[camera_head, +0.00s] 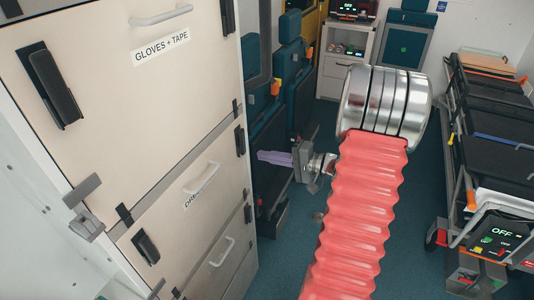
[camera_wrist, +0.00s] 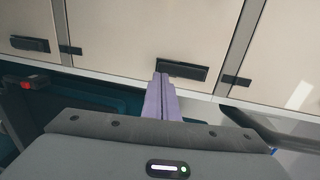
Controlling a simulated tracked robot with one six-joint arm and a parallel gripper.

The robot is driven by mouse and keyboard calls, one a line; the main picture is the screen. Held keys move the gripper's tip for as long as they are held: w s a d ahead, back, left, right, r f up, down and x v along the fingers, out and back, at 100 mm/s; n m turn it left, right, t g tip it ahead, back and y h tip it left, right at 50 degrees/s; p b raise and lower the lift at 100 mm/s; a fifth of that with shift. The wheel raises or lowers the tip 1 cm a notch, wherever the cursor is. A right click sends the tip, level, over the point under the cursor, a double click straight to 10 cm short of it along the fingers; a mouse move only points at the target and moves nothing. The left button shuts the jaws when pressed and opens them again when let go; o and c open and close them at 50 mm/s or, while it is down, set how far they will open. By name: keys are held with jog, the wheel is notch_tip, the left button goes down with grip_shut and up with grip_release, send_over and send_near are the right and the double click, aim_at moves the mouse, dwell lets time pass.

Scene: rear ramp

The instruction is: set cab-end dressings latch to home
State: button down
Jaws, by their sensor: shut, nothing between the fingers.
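The cabinet's middle door carries a partly hidden label starting "DRE" (camera_head: 192,196), which I take as dressings. A dark latch (camera_head: 240,141) sits on that door's far right edge; I take it as the cab-end one. My gripper (camera_head: 262,155), with purple fingers, is beside it to the right, shut and empty, pointing at the cabinet. In the wrist view, the fingers (camera_wrist: 160,78) overlap the left end of a dark, long latch (camera_wrist: 182,70), which lies roughly along the panel edge. I cannot tell whether they touch. The door's other latch (camera_head: 145,247) is at its near left edge.
The "GLOVES + TAPE" door (camera_head: 110,70) is above, with its own dark latch (camera_head: 50,85). A stretcher (camera_head: 490,150) stands along the right. Teal folded seats (camera_head: 290,60) are beyond the cabinet. Some floor (camera_head: 285,250) shows clear between cabinet and arm.

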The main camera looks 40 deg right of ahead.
jog(key=f+v, duration=0.1)
jog(key=v, duration=0.9)
jog(key=shift+s+f, duration=0.2)
jog(key=shift+s, duration=0.05)
jog(key=s+a+f+m+g, duration=0.2)
jog(key=s+a+f+g, duration=0.2)
jog(key=f, duration=0.2)
jog(key=s+a+n+g, duration=0.2)
jog(key=s+a+g, duration=0.2)
jog(key=a+g, duration=0.5)
jog(key=s+a+r+n+t+h, duration=0.1)
jog(key=a+r+n+t+h, duration=0.1)
jog(key=a+r+n, duration=0.4)
jog(key=s+a+r+n+t+h, duration=0.1)
jog(key=a+r+n+h, duration=0.4)
jog(key=a+r, duration=0.6)
jog(key=a+n+t, duration=0.1)
jog(key=a, duration=0.4)
jog(key=shift+a+n, duration=0.25)
jog(key=shift+n, duration=0.15)
